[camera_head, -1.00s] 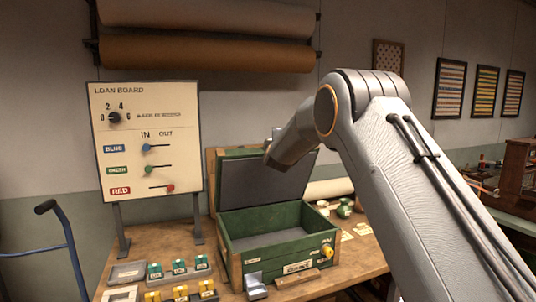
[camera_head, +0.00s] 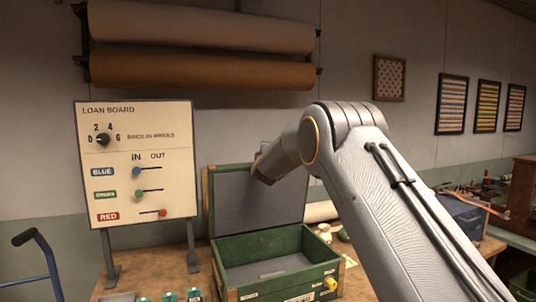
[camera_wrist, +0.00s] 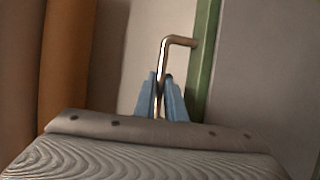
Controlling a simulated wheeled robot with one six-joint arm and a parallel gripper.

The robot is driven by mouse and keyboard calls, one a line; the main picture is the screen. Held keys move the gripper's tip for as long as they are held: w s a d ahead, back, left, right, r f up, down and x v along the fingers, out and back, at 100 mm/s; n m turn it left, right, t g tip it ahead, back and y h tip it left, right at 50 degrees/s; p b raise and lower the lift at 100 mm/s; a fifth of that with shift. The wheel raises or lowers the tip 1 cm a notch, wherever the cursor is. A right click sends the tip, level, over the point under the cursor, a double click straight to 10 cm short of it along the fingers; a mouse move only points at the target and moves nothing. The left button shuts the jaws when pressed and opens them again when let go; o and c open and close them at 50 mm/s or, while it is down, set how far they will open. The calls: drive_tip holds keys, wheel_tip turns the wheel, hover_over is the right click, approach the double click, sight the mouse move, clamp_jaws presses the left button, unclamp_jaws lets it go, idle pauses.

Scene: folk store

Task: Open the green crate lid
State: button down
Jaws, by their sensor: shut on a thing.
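The green crate (camera_head: 233,248) stands on the wooden table with its grey-lined inside showing. Its lid (camera_head: 237,202) is raised behind it, close to upright, with a green rim and a grey inner face. In the wrist view, my gripper (camera_wrist: 167,78) has its blue fingers closed on a bent metal handle (camera_wrist: 181,41). The handle joins the lid's green edge (camera_wrist: 206,50). In the head view my arm's end is at the lid's upper right part, and the fingers are hidden there.
A loan board (camera_head: 138,160) with sliders stands left of the crate. Small green-topped items (camera_head: 168,297) are at the front left. Paper rolls (camera_head: 200,73) hang on the wall above. A blue box (camera_head: 458,213) is at the right, partly behind my arm.

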drive_tip(key=c, duration=1.8)
unclamp_jaws()
drive_tip(key=shift+d, duration=0.1)
drive_tip(key=shift+c, duration=0.2)
drive_tip(key=shift+s, duration=0.15)
drive_tip(key=shift+s, duration=0.25)
drive_tip(key=s+b, duration=0.3)
drive_tip(key=s, duration=0.4)
drive_tip(key=shift+f, duration=0.25)
